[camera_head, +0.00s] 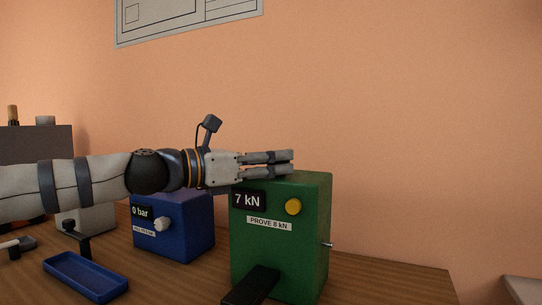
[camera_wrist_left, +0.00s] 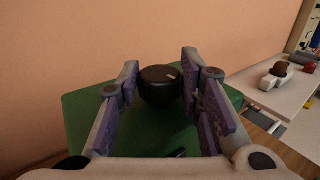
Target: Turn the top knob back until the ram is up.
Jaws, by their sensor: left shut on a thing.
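The green box (camera_head: 262,262) stands on the wooden table in the head view. Its display reads 7 kN, above a label PROVE 8 kN, and a round yellow button (camera_head: 293,206) is on its front. My left gripper (camera_head: 290,161) reaches in from the left over the box's top. In the left wrist view, the black top knob (camera_wrist_left: 161,88) with a pale mark sits between my left fingers, which are shut on it. The knob is hidden behind the fingers in the head view. I cannot pick out the ram. My right gripper is not in view.
A blue box (camera_head: 184,232) with a 0 bar display and a pale knob stands left of the green box. A blue tray (camera_head: 84,291) lies in front. A black part (camera_head: 251,287) juts forward at the green box's base. Table at right is clear.

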